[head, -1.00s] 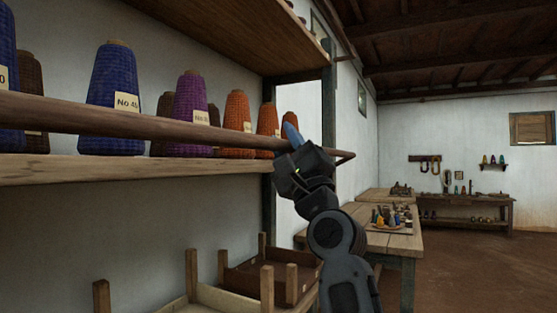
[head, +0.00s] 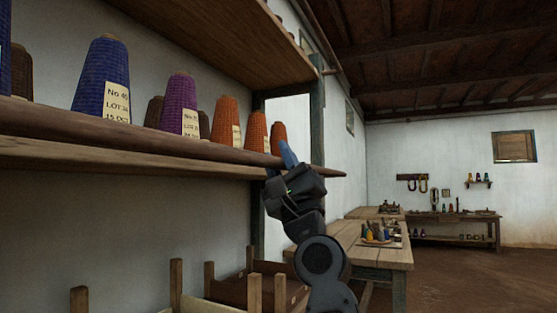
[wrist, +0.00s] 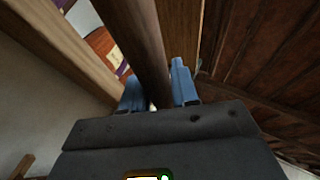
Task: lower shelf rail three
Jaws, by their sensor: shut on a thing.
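The brown wooden rail (head: 110,135) runs along the front of the cone shelf (head: 110,158), low at the shelf board's front edge. Labels on the cones show above it. Its right end sticks out past the shelf post. My gripper (head: 283,156) is shut on the rail near that right end, blue fingertips upward. In the wrist view the rail (wrist: 138,45) passes between the two blue fingers (wrist: 157,90). Whether the rail rests on any support is not visible.
Cones stand behind the rail: blue (head: 103,75), purple (head: 180,105) and several orange (head: 227,122). An upper shelf (head: 215,35) hangs above. Wooden crates (head: 235,290) sit below. A table with small cones (head: 375,250) is to the right; floor beyond is open.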

